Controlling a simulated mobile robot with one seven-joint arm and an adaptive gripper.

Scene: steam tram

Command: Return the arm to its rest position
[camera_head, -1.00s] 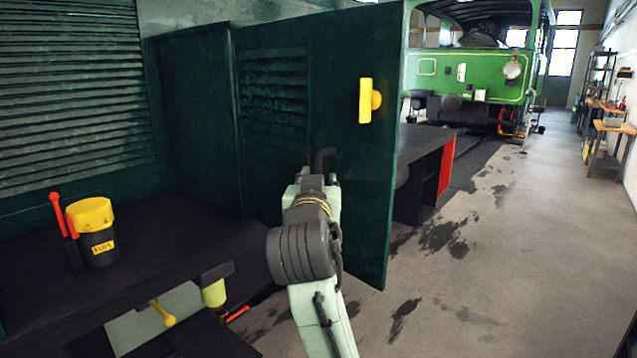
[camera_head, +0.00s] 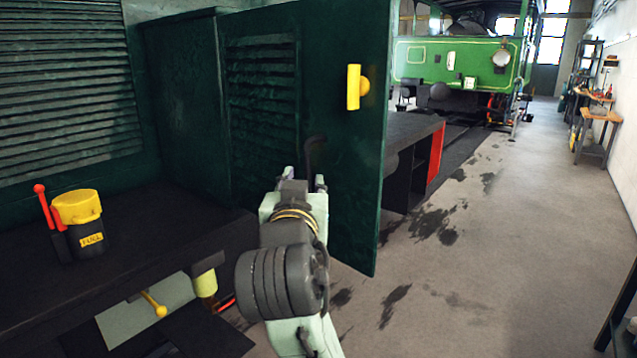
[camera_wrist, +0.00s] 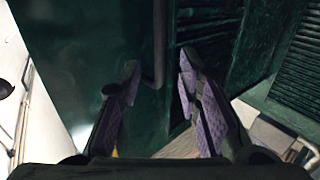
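My arm (camera_head: 280,280) reaches up from the bottom middle of the head view toward a dark green door (camera_head: 345,120). My gripper (camera_head: 305,182) is at its end, in front of the door's lower left part. In the wrist view, the two purple-padded fingers of my gripper (camera_wrist: 158,66) stand apart with nothing held between them. A grey bar handle (camera_wrist: 160,45) on the door shows beyond the gap. The handle (camera_head: 314,155) also shows just above the gripper in the head view. I cannot tell how far the fingertips are from it.
A yellow-knobbed lever (camera_head: 155,305) is below. Open floor (camera_head: 480,250) lies right, with a green tram (camera_head: 460,62) behind.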

